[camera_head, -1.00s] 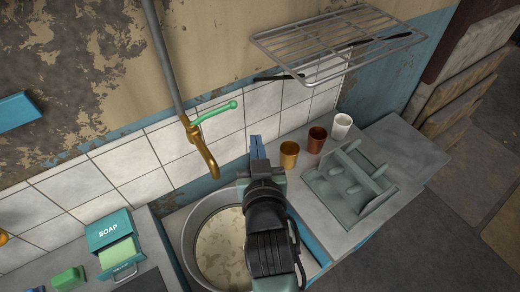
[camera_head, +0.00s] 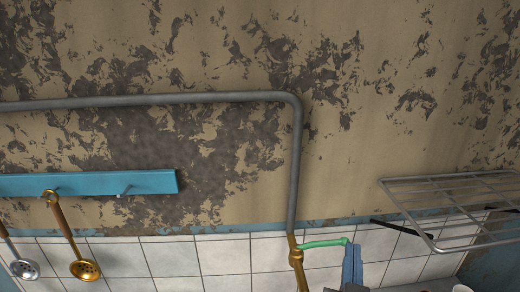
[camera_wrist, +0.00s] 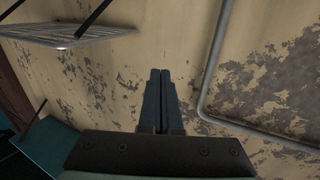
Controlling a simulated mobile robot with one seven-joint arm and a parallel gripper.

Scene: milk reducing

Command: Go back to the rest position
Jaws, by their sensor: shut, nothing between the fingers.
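My gripper (camera_head: 352,264) shows at the lower right of the head view, its blue fingers pointing up in front of the tiled wall. It is to the right of the brass tap (camera_head: 297,262) and its green handle (camera_head: 325,243). In the wrist view my gripper (camera_wrist: 159,72) has its two fingers side by side, shut and empty, facing the peeling wall. The rest of my arm is mostly below the head view's edge.
A wire rack (camera_head: 455,205) juts from the wall at right. A grey pipe (camera_head: 296,165) runs down to the tap. The wall above is bare.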

